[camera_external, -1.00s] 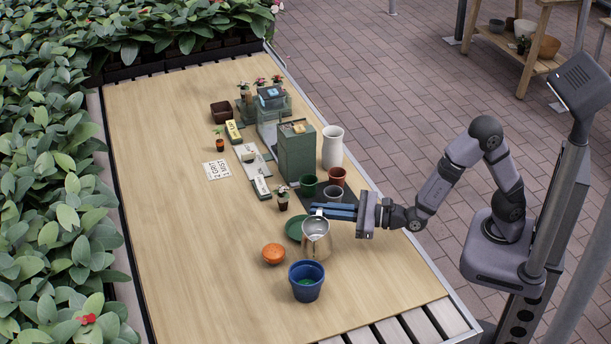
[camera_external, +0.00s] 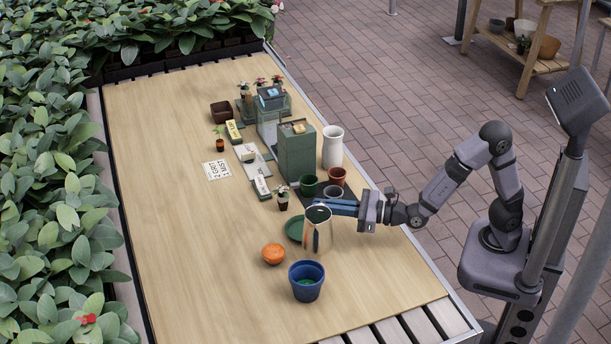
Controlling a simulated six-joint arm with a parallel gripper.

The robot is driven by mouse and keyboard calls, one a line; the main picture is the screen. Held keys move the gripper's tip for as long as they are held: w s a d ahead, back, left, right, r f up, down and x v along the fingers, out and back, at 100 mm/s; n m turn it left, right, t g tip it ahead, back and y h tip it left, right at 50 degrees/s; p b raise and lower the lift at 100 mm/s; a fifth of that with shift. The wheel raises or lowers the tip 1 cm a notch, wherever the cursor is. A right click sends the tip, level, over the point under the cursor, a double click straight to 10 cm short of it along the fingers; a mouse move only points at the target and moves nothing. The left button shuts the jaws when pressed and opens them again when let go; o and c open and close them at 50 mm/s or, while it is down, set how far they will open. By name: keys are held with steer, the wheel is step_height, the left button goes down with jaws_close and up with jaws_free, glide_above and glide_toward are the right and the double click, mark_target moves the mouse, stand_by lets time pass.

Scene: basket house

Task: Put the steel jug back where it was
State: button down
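The steel jug (camera_external: 318,235) is near the right side of the wooden table, in front of the small green saucer (camera_external: 293,228). It looks close to upright, and I cannot tell whether its base touches the table. My gripper (camera_external: 325,206) reaches in from the right, with its blue fingers at the jug's upper rear side. The fingers appear shut on the jug; its handle and the exact contact are hidden.
A blue pot (camera_external: 306,289) and an orange bowl (camera_external: 273,254) stand in front of the jug. Green (camera_external: 309,187) and terracotta (camera_external: 337,177) pots, a dark green box (camera_external: 296,155) and a white vase (camera_external: 332,148) stand behind. The left table half is mostly clear.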

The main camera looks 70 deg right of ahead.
steer(key=s+d+r+m+h+p, duration=0.1)
steer(key=s+r+m+h+p, duration=0.15)
steer(key=s+h, duration=0.4)
steer(key=s+d+r+m+h+p, duration=0.1)
steer(key=s+r+m+h, duration=0.25)
steer(key=s, duration=0.65)
steer(key=shift+m+g, duration=0.4)
steer(key=shift+w+d+f+b, duration=0.15)
steer(key=shift+f+b, duration=0.6)
steer(key=shift+f, duration=1.95)
steer(key=shift+w+d+f+b, duration=0.1)
steer(key=shift+f+b, duration=0.65)
steer(key=shift+f, duration=1.9)
steer(key=c, duration=1.9)
jaws_free()
steer(key=shift+f, duration=0.1)
steer(key=shift+c, duration=0.2)
steer(key=v, duration=1.2)
steer(key=shift+a, duration=0.2)
